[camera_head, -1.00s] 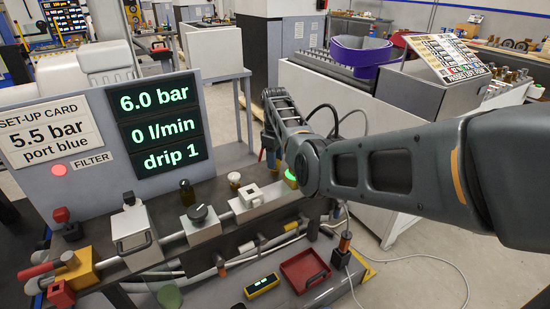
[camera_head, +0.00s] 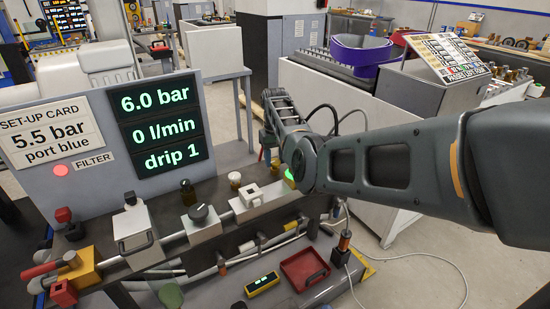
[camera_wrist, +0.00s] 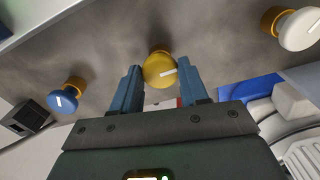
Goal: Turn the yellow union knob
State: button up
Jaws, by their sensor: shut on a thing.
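The yellow union knob (camera_wrist: 159,71) is round with a white mark on its face. It sits in the middle of the wrist view, on an orange neck against a grey surface. My gripper (camera_wrist: 161,77) has its two blue fingers on either side of the knob and is shut on it. The white mark is slightly tilted. In the head view my arm hides most of the gripper and the knob.
A blue knob (camera_wrist: 64,100) is left of the yellow one and a white knob (camera_wrist: 299,30) is right. In the head view, a panel shows 6.0 bar, 0 l/min and drip 1 (camera_head: 165,123). A red tray (camera_head: 304,270) lies below the bench front.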

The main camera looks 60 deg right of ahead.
aim_at(275, 161)
dwell(0.3)
jog(key=o, duration=1.1)
jog(key=shift+c, duration=0.2)
jog(key=shift+r, duration=3.95)
